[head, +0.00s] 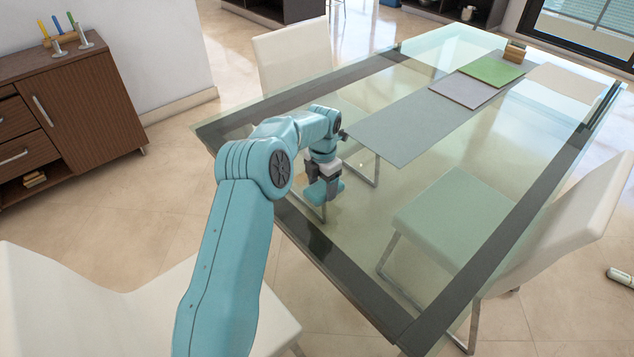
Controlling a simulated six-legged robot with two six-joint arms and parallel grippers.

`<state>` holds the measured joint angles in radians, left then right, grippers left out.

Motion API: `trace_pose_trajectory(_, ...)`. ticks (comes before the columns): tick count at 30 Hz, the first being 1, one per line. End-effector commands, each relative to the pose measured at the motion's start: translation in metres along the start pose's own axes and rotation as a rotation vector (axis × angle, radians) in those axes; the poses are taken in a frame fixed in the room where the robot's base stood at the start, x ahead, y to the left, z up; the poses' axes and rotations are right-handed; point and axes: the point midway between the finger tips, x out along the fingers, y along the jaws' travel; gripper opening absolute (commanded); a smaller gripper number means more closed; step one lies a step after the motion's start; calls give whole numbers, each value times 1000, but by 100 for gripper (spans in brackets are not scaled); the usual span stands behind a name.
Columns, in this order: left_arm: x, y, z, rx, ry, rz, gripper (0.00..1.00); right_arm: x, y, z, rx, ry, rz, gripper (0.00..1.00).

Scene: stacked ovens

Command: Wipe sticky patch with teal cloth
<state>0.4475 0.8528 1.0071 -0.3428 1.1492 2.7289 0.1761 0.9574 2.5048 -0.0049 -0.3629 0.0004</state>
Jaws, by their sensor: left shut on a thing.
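My left arm reaches in from the lower left over the glass table (455,160). My left gripper (323,178) points down near the table's near left part and is shut on the teal cloth (335,191). The cloth shows as a small teal piece under the fingers, at or just above the glass; I cannot tell if it touches. The sticky patch cannot be made out clearly on the see-through glass. My right gripper is not in view.
A grey runner (392,132) lies along the table, with a green mat (492,70) and a small wooden holder (515,51) at the far end. White chairs (293,52) stand around the table. A brown cabinet (85,110) stands at the left. The glass right of my gripper is clear.

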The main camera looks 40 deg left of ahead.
Motion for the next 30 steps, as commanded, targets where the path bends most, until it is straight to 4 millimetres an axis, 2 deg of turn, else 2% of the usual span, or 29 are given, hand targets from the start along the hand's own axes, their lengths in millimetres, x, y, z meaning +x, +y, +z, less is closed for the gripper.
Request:
trace_pose_trajectory(8, 1, -12, 0, 1, -2, 0, 44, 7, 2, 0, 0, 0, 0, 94)
trace_pose_trajectory(18, 3, -43, 0, 1, -2, 0, 44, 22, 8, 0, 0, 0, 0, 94)
trace_pose_trajectory(30, 2, -47, 0, -1, 1, -2, 44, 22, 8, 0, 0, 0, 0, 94)
